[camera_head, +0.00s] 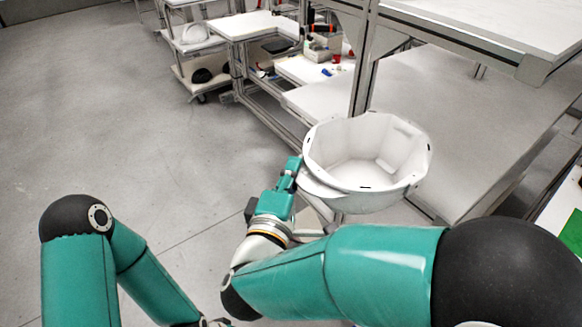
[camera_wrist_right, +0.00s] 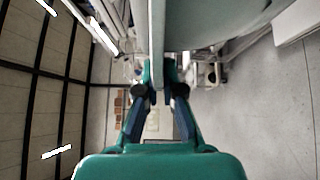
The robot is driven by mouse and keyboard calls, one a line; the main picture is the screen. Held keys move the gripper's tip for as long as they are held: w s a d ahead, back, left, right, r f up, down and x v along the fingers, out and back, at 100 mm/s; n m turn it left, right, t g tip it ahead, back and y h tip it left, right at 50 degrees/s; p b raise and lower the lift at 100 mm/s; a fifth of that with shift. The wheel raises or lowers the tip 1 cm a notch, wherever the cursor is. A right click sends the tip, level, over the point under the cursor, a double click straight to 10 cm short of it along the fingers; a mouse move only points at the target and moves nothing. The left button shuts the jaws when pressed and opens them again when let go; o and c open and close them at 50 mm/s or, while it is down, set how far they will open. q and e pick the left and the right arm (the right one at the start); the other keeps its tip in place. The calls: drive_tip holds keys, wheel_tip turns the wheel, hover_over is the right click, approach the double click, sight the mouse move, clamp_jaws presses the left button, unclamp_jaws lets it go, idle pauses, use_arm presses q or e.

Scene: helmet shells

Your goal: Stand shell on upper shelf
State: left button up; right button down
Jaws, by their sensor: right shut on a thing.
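A white helmet shell (camera_head: 365,190) is held in the air at the centre right of the head view, its open side facing up. My right gripper (camera_head: 303,184) is shut on its rim at the shell's left side. In the right wrist view, the right gripper (camera_wrist_right: 159,90) has its two fingers on either side of the shell's edge, and the pale shell (camera_wrist_right: 220,22) fills the top. A two-level rack stands at the far back. Its upper shelf (camera_head: 177,46) carries a white shell (camera_head: 195,33).
Dark shells (camera_head: 203,75) lie on the rack's lower level. A white-topped workbench (camera_head: 240,25) stands right of it, with tools and small boxes nearby. A large metal-framed table (camera_head: 460,110) with an upper top (camera_head: 500,18) fills the right. The grey floor at left is clear.

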drive_tip(key=shift+w+d+p, duration=0.35)
drive_tip(key=shift+d, duration=0.2)
drive_tip(key=p, duration=0.1)
approach(372, 117)
drive_tip(key=x, duration=0.4)
drive_tip(key=shift+w+d, duration=0.1)
drive_tip(key=shift+w, duration=0.25)
drive_tip(key=w+d+f+b, duration=0.2)
drive_tip(key=w+d, duration=0.6)
drive_tip(key=d, duration=0.3)
idle(0.3)
drive_tip(key=shift+f+b, duration=0.5)
drive_tip(key=shift+b, duration=0.05)
idle(0.4)
drive_tip(key=c, duration=1.2)
unclamp_jaws()
drive_tip(key=shift+c, duration=0.2)
